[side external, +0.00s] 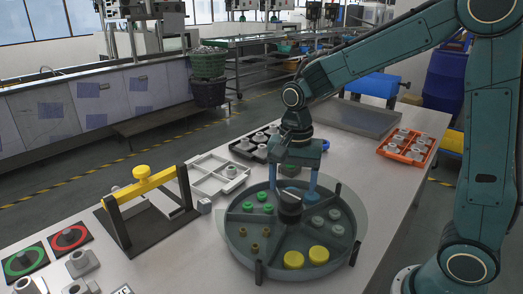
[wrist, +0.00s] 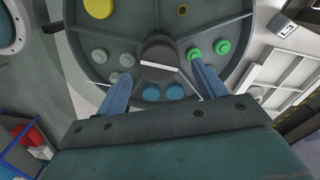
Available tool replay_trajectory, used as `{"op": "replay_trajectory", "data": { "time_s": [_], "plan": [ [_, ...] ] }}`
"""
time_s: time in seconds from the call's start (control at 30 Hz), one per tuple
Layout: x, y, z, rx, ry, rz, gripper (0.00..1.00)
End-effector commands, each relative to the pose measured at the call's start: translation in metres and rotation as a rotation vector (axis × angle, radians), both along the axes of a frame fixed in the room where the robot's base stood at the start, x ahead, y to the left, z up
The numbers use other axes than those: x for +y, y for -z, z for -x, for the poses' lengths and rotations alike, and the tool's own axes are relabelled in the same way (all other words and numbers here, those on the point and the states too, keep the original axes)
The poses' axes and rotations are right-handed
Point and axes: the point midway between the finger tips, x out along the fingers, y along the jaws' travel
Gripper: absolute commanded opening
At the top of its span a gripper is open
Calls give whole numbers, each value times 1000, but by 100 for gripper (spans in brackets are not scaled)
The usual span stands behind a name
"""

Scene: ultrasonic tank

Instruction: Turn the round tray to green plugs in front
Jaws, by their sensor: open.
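The round tray (side external: 239,250) is dark grey and split into sectors around a dark central knob (side external: 290,204). Green plugs (side external: 262,196) lie in its left sector. Brown plugs (side external: 255,247) lie front left, yellow discs (side external: 319,254) at the front and grey plugs (side external: 334,214) at the right. In the wrist view, blue plugs (wrist: 151,92) lie in the sector nearest my gripper, with the green plugs (wrist: 222,46) to the right. My gripper (side external: 292,188) is open and points down over the tray's back part.
A black frame with a yellow bar (side external: 140,185) stands left of the tray. A white compartment tray (side external: 218,178) and a black tray of parts (side external: 245,148) lie behind left. An orange tray (side external: 405,145) lies back right. Red and green ring pads lie front left.

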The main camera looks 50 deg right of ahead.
Motion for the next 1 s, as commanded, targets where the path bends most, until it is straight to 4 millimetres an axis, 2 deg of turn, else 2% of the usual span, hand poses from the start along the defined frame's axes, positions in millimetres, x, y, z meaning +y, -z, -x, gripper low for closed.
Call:
{"op": "replay_trajectory", "data": {
  "time_s": [0.4, 0.6, 0.8, 1.0],
  "plan": [
    [0, -71, -1, -6, 0, 0, 70],
    [0, -97, 0, -4, 1, 0, 70],
    [0, -110, 0, -2, 1, 0, 70],
    [0, -112, 1, -1, 1, 0, 70]
  ]
}}
